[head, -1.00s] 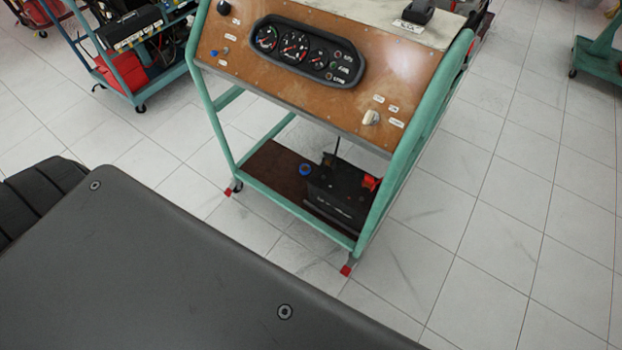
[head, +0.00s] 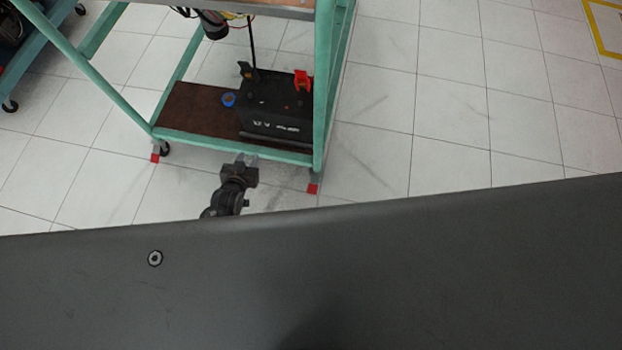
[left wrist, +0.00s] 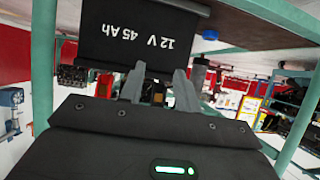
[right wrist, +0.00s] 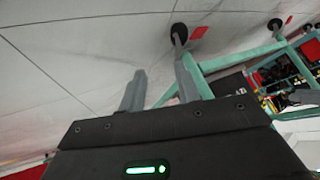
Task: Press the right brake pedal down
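I cannot make out a brake pedal in any view. The teal-framed trainer stand (head: 328,95) is at the upper middle of the head view, its upper panel cut off. My left gripper (head: 246,161) is low in front of the stand's bottom rail. In the left wrist view my left gripper (left wrist: 157,78) has its fingers apart with nothing held, facing the black battery (left wrist: 135,30). My right gripper (right wrist: 160,72) shows only in the right wrist view. Its fingers are apart and empty, near a teal frame bar (right wrist: 238,60).
The battery (head: 275,105) sits on the stand's brown lower shelf (head: 190,108), beside a blue round item (head: 228,99). Another teal cart (head: 35,45) stands at the left. Tiled floor (head: 450,110) is clear to the right.

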